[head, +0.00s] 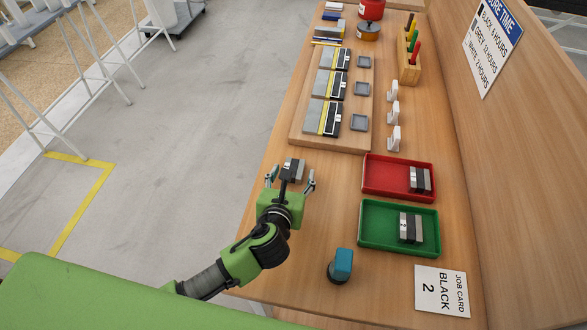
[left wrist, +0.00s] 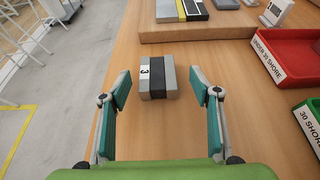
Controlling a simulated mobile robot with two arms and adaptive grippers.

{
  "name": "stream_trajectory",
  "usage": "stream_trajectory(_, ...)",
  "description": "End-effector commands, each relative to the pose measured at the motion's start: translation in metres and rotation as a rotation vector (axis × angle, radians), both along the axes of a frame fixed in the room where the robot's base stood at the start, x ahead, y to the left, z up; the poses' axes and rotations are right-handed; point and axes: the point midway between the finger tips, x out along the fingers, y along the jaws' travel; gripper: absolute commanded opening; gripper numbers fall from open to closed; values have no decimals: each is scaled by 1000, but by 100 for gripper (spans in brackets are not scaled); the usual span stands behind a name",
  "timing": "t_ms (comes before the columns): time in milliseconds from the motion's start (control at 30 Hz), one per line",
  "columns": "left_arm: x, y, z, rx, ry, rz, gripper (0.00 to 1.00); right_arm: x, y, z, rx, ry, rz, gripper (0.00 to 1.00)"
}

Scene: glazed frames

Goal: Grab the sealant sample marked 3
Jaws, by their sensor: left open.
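The sealant sample marked 3 (left wrist: 157,78) is a small grey block with a black band and a white label reading 3. It lies on the wooden bench and also shows in the head view (head: 293,168), partly hidden by my gripper. My left gripper (left wrist: 162,87) is open, with one finger on each side of the sample's near part and a gap on both sides. In the head view the left gripper (head: 290,180) reaches over the bench near its left edge. My right gripper is not in view.
A red tray (head: 380,186) and a green tray (head: 374,243) each hold a similar block. A wooden board (head: 299,140) with several grey, yellow and black samples lies beyond. A teal-topped object (head: 341,266) and a job card (head: 441,290) are near. Bench's left edge is close.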

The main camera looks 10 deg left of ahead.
Motion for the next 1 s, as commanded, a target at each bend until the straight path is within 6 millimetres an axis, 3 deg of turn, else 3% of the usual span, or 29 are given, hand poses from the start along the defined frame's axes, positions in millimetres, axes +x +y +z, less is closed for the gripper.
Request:
stream_trajectory(233, 29, 4, -11, 1, 0, 2, 57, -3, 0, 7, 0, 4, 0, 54)
stream_trajectory(567, 35, 4, -14, 0, 0, 0, 57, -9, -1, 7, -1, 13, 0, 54)
stream_trajectory(767, 35, 4, -14, 1, 0, 1, 12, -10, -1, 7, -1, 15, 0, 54)
stream_trajectory(1000, 35, 4, -14, 1, -1, 0, 12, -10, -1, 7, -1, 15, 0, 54)
